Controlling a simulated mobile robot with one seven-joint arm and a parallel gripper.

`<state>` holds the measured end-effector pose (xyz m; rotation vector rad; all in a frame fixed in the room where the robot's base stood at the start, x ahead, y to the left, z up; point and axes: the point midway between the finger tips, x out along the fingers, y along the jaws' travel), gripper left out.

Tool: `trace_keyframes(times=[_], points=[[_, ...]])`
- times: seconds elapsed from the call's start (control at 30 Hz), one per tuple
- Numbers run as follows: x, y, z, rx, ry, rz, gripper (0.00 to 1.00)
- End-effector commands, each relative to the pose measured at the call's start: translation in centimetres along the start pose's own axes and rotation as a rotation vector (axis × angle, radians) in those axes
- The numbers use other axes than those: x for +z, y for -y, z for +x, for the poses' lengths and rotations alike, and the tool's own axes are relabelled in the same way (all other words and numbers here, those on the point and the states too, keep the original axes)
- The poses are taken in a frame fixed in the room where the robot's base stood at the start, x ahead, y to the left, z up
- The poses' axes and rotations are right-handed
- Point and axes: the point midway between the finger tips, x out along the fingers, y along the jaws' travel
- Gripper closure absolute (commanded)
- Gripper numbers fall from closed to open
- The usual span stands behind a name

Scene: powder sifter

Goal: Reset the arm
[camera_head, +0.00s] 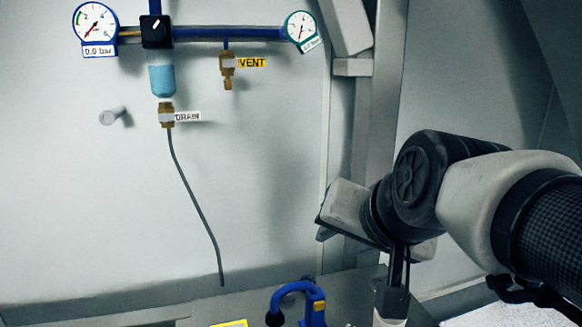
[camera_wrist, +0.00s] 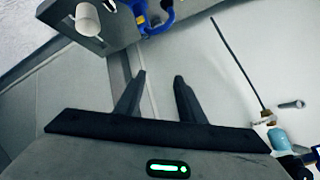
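My arm reaches in from the right side of the head view, and my gripper (camera_head: 398,268) hangs with its fingers pointing down, in front of the grey upright post. In the wrist view, the two dark fingers of my gripper (camera_wrist: 160,78) stand apart with nothing between them. Only bare panel and the post edge show behind the gap. In the wrist view the white cylinder (camera_wrist: 88,18) is off to the upper left, apart from the fingers.
A blue clamp-like part (camera_head: 301,292) stands left of the cylinder. On the wall are a left gauge (camera_head: 97,22), a right gauge (camera_head: 301,28), a light-blue bowl (camera_head: 162,80), a brass drain fitting (camera_head: 166,115) with a hanging tube, and a vent valve (camera_head: 227,68). Middle wall space is open.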

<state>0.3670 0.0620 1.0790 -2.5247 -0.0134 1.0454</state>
Motion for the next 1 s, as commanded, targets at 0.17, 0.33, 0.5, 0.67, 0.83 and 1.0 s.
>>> trace_keyframes(times=[0.17,0.33,0.5,0.67,0.83,1.0], points=[[8.7,-9.0,-1.3,0.19,0.235,-0.286,0.64],[5.8,-8.0,-6.6,0.222,0.293,-0.352,0.64],[1.4,-5.4,-11.2,0.221,0.292,-0.35,0.64],[-2.8,-3.0,-15.6,0.22,0.291,-0.349,0.64],[-5.8,-1.2,-18.8,0.22,0.291,-0.348,0.64],[-6.9,-0.5,-19.9,0.22,0.291,-0.347,0.64]])
